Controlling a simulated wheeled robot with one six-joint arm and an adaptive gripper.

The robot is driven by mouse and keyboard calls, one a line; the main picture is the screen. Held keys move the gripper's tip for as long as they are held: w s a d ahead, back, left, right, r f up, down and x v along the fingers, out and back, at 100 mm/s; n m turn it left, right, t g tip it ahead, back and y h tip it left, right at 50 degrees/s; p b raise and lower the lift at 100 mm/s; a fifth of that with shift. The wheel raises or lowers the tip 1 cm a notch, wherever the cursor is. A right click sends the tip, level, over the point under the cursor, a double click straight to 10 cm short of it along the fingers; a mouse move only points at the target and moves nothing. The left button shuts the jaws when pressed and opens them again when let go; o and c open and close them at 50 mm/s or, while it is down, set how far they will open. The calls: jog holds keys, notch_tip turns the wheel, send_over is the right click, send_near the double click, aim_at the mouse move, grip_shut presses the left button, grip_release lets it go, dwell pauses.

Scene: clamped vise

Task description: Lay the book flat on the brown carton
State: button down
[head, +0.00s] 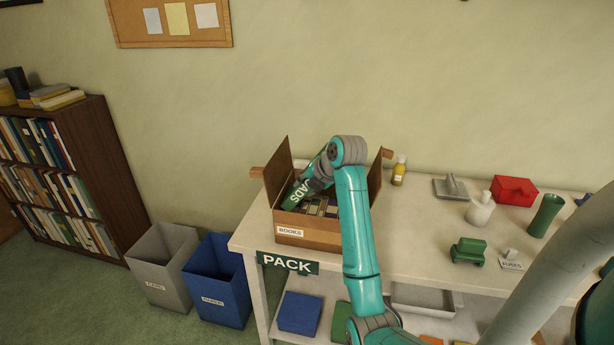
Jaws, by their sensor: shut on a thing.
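The book (300,194) is dark green with white letters, of which "OADS" is readable. It is tilted over the left part of the open brown carton (306,236), which has a "BOOKS" label on its front and raised flaps at the sides. Several other books (322,207) fill the carton below. My gripper (311,185) is shut on the green book at the carton's opening. My arm hides the book's right end and part of the carton's right side. I cannot tell whether the book touches the books below.
The carton stands at the left end of a pale workbench (420,235) with a "PACK" sign (287,263). A yellow bottle (398,171), grey tool (452,187), white jug (481,209), green vise-like object (468,251) and red box (515,190) stand to the right. Grey (163,270) and blue bins (218,287) stand left.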

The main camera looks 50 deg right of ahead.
jog(key=shift+f, duration=1.9)
jog(key=c, duration=0.7)
grip_release()
jog(key=shift+o, duration=0.2)
jog(key=shift+f, duration=0.1)
jog(key=v, duration=1.2)
jog(key=shift+a, duration=0.1)
